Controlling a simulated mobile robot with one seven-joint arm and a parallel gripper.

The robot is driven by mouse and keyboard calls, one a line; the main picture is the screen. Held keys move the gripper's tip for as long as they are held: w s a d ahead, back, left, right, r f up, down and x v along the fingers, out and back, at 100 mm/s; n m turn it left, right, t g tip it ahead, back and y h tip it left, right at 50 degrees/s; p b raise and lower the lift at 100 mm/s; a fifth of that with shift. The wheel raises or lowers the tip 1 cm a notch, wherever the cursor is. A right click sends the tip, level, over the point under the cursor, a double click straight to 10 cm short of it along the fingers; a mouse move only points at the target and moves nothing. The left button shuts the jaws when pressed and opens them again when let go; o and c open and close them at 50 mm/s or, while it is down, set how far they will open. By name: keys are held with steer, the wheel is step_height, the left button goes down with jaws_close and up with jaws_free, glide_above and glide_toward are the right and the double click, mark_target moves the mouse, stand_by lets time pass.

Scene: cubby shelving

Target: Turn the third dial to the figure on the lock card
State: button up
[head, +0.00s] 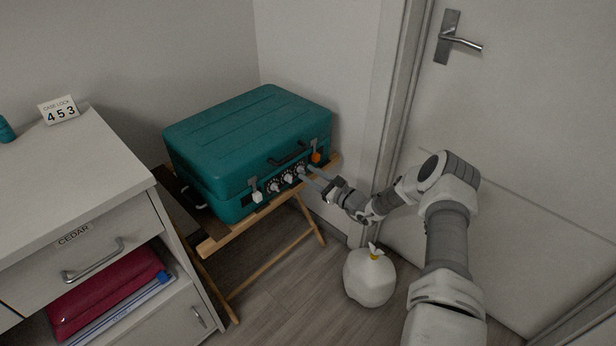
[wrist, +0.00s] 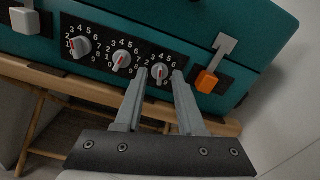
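The lock card (head: 60,110) stands on the white cabinet at the left and reads 4 5 3 under "CASE LOCK". The teal case (head: 245,130) has three dials on a black plate on its front. In the wrist view the first dial (wrist: 81,46), second dial (wrist: 122,59) and third dial (wrist: 159,73) carry red pointer marks. The third dial's mark points roughly upward; its exact figure is unclear, as some numerals are hidden. My gripper (wrist: 162,77) has its two fingers apart on either side of the third dial, with gaps visible beside the knob.
An orange latch (wrist: 207,81) is right of the dials, and a white latch (wrist: 26,20) is left. The case rests on a wooden folding stand (head: 262,284). A white tied bag (head: 369,278) sits on the floor below my arm. A door (head: 510,130) is at the right.

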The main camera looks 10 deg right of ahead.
steer(key=shift+w+a, duration=0.35)
steer(key=shift+w, duration=0.15)
jaws_close()
steer(key=shift+s+f+n, duration=0.1)
steer(key=shift+s+n, duration=0.05)
steer(key=shift+n, duration=2.65)
